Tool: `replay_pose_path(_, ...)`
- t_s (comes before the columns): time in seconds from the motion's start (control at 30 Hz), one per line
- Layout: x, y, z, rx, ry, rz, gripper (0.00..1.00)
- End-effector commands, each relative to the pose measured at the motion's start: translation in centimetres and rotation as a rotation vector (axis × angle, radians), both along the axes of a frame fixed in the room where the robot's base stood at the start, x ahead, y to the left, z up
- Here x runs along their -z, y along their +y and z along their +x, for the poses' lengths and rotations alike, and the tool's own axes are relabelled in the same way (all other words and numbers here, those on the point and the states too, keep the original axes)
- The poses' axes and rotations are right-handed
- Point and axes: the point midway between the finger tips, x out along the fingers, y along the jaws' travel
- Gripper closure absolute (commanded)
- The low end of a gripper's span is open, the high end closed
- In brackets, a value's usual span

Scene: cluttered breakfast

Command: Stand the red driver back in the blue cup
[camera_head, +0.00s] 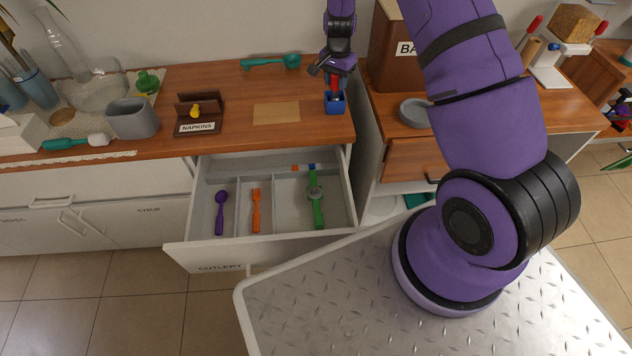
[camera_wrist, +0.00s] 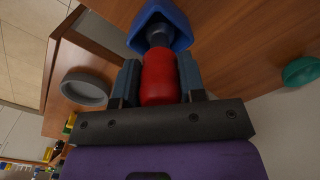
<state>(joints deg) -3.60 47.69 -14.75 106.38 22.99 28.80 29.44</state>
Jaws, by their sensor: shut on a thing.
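The red driver (camera_wrist: 160,78) is held between the two fingers of my gripper (camera_wrist: 158,82) in the wrist view. Its grey shank end goes into the mouth of the blue cup (camera_wrist: 176,14); how deep it sits is hidden. In the head view the blue cup (camera_head: 335,107) stands on the wooden counter near its front right edge. My gripper (camera_head: 335,82) is right above the cup there, with a bit of the red driver (camera_head: 335,89) showing between the fingers and the cup.
An open cutlery drawer (camera_head: 275,238) juts out below the counter, holding purple, orange and green utensils. A napkin holder (camera_head: 197,122), a tan mat (camera_head: 276,114) and a teal utensil (camera_head: 270,62) lie left of the cup. A grey bowl (camera_head: 414,113) stands to the right.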

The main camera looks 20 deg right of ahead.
Motion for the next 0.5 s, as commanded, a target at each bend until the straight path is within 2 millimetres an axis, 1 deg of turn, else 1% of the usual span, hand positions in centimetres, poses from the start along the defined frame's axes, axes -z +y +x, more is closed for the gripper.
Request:
replay_pose_path(0.23,0.45,-0.01,0.0,0.0,0.0,0.0,1.0)
replay_pose_path(0.27,0.41,-0.01,0.01,0.0,0.0,0.0,0.56)
replay_pose_path(0.3,0.41,-0.01,0.01,0.0,0.0,0.0,0.46)
replay_pose_path(0.37,0.4,-0.01,0.01,0.0,0.0,0.0,0.33)
replay_pose_path(0.5,0.4,0.0,0.0,0.0,0.0,0.0,0.33)
